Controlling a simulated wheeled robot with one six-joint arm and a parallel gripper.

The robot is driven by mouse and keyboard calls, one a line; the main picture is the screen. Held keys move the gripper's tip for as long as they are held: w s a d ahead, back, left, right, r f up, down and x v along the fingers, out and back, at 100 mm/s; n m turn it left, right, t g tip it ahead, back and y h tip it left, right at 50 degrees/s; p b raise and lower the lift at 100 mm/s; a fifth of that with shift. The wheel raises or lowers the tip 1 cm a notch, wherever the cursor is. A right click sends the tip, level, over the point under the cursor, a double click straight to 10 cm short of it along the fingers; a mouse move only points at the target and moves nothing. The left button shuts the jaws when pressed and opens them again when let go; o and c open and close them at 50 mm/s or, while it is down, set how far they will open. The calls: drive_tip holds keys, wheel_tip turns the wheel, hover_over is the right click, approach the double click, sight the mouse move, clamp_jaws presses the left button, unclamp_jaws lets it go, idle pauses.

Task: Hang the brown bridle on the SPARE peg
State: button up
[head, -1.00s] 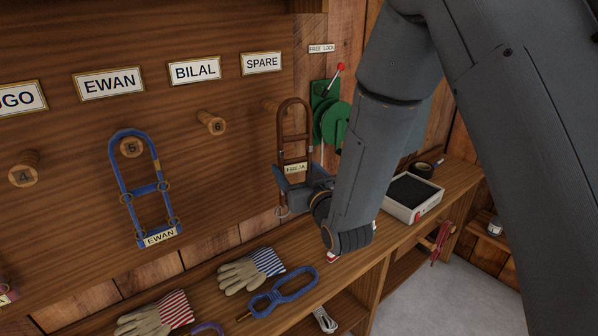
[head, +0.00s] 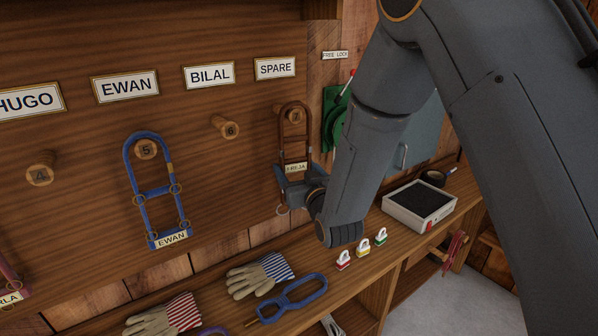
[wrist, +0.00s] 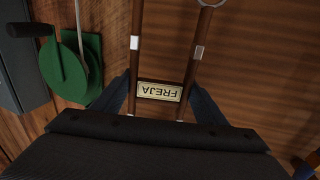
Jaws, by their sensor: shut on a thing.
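The brown bridle (head: 283,140) hangs upright in the head view, with a plate reading FREJA (head: 296,167) at its lower part. My gripper (head: 294,181) is shut on the bridle by this plate. The SPARE sign (head: 275,68) is on the board above peg 7 (head: 296,117). Peg 7 shows inside the bridle's top loop; I cannot tell whether the loop is around the peg or only in front of it. In the wrist view the bridle (wrist: 137,42) runs upward between my fingers, its plate upside down.
A blue bridle (head: 131,167) hangs on peg 5. Peg 6 (head: 228,128) and peg 4 (head: 40,174) are bare. Below are gloves (head: 258,276), a blue strap (head: 292,297), several small padlocks (head: 362,250) and a grey tray (head: 417,206). A green reel (head: 336,120) is right of the board.

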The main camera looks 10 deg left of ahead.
drive_tip(key=shift+a+x, duration=0.2)
drive_tip(key=shift+x, duration=0.9)
drive_tip(key=shift+w+a+f+b, duration=0.25)
drive_tip(key=shift+a+f+b, duration=0.25)
drive_tip(key=shift+b, duration=0.3)
drive_tip(key=o, duration=1.5)
drive_tip(key=shift+c, duration=0.2)
drive_tip(key=shift+o, duration=0.7)
drive_tip(key=shift+f, duration=0.1)
drive_tip(key=shift+s, duration=0.1)
